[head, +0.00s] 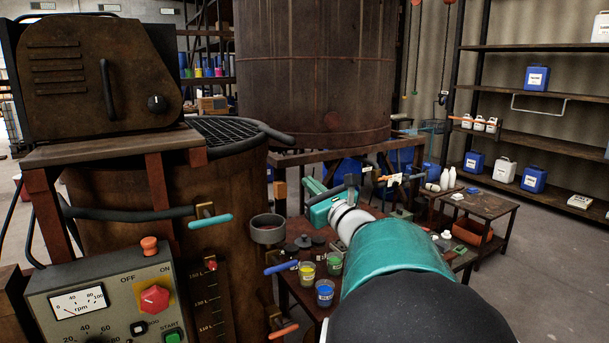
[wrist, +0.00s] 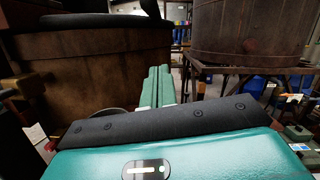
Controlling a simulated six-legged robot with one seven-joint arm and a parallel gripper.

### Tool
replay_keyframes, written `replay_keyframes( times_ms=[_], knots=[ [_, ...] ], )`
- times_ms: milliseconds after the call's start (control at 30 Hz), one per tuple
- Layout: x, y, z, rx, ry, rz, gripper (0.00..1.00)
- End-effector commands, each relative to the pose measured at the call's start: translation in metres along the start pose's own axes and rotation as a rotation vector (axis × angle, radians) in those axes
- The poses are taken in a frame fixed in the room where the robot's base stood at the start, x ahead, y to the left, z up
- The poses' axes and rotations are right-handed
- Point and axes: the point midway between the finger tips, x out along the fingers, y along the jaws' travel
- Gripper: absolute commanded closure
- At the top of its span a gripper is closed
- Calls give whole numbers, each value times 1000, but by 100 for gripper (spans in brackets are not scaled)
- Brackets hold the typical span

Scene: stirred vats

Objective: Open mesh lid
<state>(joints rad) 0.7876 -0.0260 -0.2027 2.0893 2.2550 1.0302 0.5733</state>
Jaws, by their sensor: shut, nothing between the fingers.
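The mesh lid (head: 228,131), a dark grid, lies flat on top of the brown vat (head: 225,210) at left, with a thick dark bar along its right edge. The machine housing partly hides its left side. In the wrist view the vat (wrist: 100,62) fills the upper left, with a dark rim along its top; the mesh itself is not clearly visible. My gripper (head: 314,186) is to the right of the vat, lower than the lid and apart from it. In the wrist view my green fingers (wrist: 157,86) are together, with nothing between them.
A motor housing (head: 98,75) stands over the vat's left side. A control panel (head: 105,300) is in front. Valves with coloured handles stick out from the vat. A low table (head: 292,286) with cups stands beside it. A larger tank (head: 315,75) is behind.

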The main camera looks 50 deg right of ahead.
Motion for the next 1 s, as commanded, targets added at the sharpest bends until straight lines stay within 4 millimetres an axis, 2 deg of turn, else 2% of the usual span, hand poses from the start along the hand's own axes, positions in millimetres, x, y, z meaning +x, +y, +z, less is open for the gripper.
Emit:
replay_keyframes(
  times_ms=[433,500,667,1000],
  knots=[
    [87,1,0,0,-1,3,100],
    [88,1,17,-4,-6,2,100],
    [93,1,34,-2,-3,1,100],
    [95,1,39,0,-1,1,100]
  ],
)
